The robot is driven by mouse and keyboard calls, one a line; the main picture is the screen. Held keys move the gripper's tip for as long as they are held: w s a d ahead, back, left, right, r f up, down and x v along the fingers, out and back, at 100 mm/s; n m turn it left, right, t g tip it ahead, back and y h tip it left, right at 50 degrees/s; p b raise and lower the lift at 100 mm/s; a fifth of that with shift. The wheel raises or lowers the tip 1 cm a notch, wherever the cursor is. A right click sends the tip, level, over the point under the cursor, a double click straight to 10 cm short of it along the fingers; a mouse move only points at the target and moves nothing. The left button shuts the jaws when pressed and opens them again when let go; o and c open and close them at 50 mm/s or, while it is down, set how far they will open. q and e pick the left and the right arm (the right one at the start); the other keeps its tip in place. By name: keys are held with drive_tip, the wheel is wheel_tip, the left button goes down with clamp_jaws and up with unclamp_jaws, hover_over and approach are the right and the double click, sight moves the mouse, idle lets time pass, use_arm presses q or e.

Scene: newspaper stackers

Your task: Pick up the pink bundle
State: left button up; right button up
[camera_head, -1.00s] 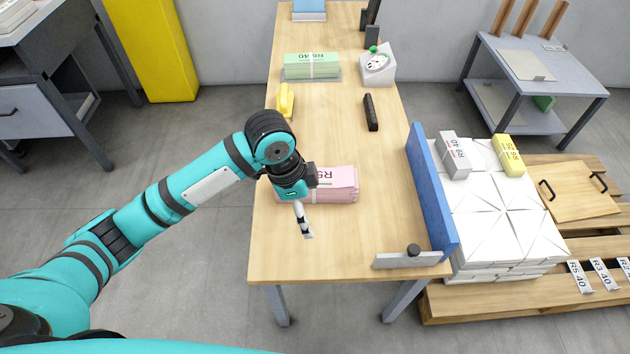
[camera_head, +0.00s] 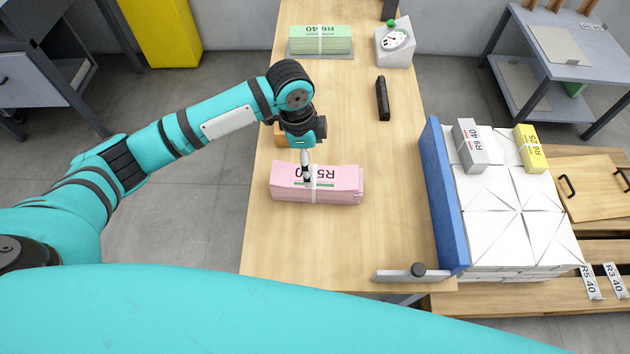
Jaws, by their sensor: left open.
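The pink bundle (camera_head: 338,183) lies flat on the wooden table, a stack with a pale band around its middle and a printed label on top. My left gripper (camera_head: 307,178) points down at the bundle's far side, over its top near the band. It is open, and its fingers overlap the bundle's upper face in the picture. I cannot tell whether they touch it. My right gripper is out of view.
The wooden table (camera_head: 330,245) has free room around the bundle. A blue upright board (camera_head: 443,195) edges the right side, beside white stacked parcels (camera_head: 500,220).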

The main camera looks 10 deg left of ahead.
sight(315, 174)
use_arm(q)
drive_tip(key=f, duration=0.4)
drive_tip(key=shift+w+d, duration=0.1)
drive_tip(key=shift+d, duration=0.2)
drive_tip(key=shift+d+f, duration=0.1)
drive_tip(key=shift+f, duration=0.85)
drive_tip(key=f, duration=0.4)
drive_tip(key=shift+s+d+f+b, duration=0.2)
drive_tip(key=shift+s+d+b, duration=0.05)
drive_tip(key=shift+d+b, duration=0.1)
drive_tip(key=shift+f, duration=0.35)
drive_tip(key=c, duration=1.6)
drive_tip(key=shift+w+r, duration=0.1)
drive_tip(key=shift+w, duration=0.05)
drive_tip(key=shift+c, duration=0.5)
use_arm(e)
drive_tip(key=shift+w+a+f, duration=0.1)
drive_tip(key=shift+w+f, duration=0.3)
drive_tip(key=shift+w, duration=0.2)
use_arm(q)
drive_tip(key=shift+r, duration=0.2)
